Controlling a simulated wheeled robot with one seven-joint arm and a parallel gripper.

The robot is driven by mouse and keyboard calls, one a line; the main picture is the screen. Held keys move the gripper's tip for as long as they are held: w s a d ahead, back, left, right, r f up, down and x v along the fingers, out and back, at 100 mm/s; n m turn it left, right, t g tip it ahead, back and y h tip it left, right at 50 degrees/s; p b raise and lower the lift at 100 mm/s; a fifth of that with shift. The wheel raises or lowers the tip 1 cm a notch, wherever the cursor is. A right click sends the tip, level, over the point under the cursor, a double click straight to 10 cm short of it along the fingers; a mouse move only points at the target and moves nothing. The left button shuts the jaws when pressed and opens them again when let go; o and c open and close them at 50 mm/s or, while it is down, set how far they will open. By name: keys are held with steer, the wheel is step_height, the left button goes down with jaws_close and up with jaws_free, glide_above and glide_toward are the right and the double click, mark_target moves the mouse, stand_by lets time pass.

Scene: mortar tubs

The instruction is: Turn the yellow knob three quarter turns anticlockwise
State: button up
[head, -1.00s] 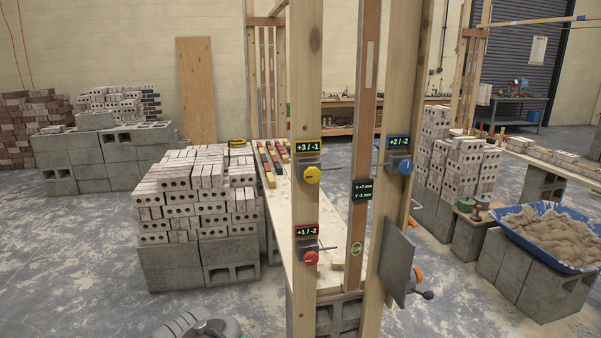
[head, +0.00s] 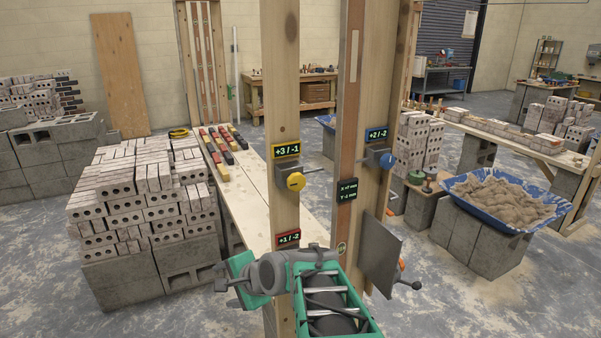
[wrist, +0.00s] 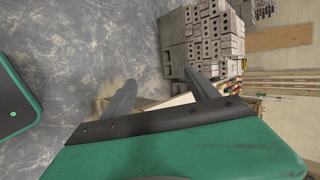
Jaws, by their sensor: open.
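The yellow knob (head: 296,181) sits on a grey box on the left wooden post (head: 281,110), under a yellow-framed display (head: 286,151) reading +3 / -1. A thin rod sticks out to the right of its box. My gripper (head: 219,277) is below and left of the knob, well apart from it, pointing left. In the wrist view my gripper (wrist: 160,76) shows two dark fingers spread apart with nothing between them. The knob does not show in the wrist view.
A blue knob (head: 387,160) sits on the right post. A red-framed display (head: 287,238) is below the yellow knob; my arm hides what is under it. A grey plate (head: 381,254) juts from the right post. Brick stacks (head: 140,195) stand left.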

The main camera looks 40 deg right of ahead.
steer(key=d+r+m+t+h+p, duration=0.2)
steer(key=d+r+m+t, duration=0.3)
steer(key=d+r+m, duration=0.55)
steer(key=m+t+h+p, duration=0.25)
steer(key=m+h, duration=0.25)
steer(key=m, duration=0.8)
glide_toward(298, 183)
steer(key=w, duration=0.1)
steer(key=shift+n, duration=0.35)
steer(key=p+x, duration=0.1)
steer(key=x, duration=0.7)
steer(key=shift+s+d, duration=0.1)
steer(key=shift+d, duration=0.1)
steer(key=shift+c, duration=0.4)
steer(key=c, duration=1.2)
steer(key=shift+a, duration=0.2)
steer(key=shift+c, duration=0.5)
steer(key=shift+d, duration=0.15)
